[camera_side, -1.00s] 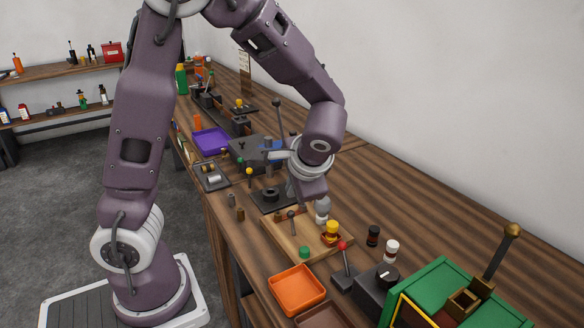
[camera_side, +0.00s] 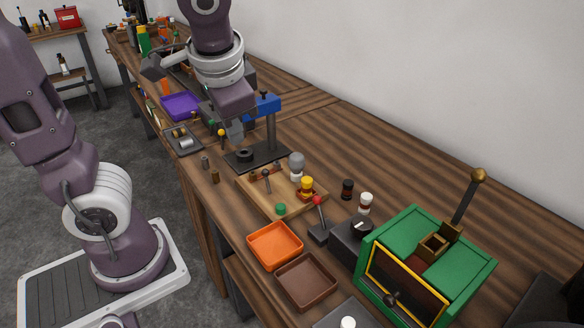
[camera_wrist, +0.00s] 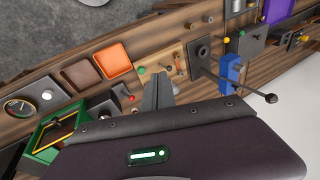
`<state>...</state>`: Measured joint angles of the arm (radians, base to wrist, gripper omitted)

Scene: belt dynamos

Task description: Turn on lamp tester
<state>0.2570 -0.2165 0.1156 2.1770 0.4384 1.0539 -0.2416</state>
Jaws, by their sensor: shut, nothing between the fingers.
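The lamp tester seems to be the wooden board (camera_side: 255,197) in the middle of the bench. It carries a grey, unlit-looking bulb (camera_side: 296,160), a yellow-topped part (camera_side: 307,186), a green knob (camera_side: 281,209) and a small dark-tipped lever (camera_side: 267,176). The board (camera_wrist: 172,58) also shows beyond my fingertips in the wrist view. My gripper (camera_side: 236,132) is shut and empty. In the side view it appears up and left of the board, in front of the blue-headed press; its height is hard to judge. Its fingers (camera_wrist: 160,84) point toward the bench in the wrist view.
The blue-headed press (camera_side: 268,104) stands just behind the board. A red-knobbed lever (camera_side: 318,207), a dark box with a dial (camera_side: 352,238) and a green box (camera_side: 420,240) stand to the right. Orange (camera_side: 252,246) and brown (camera_side: 283,281) trays lie in front.

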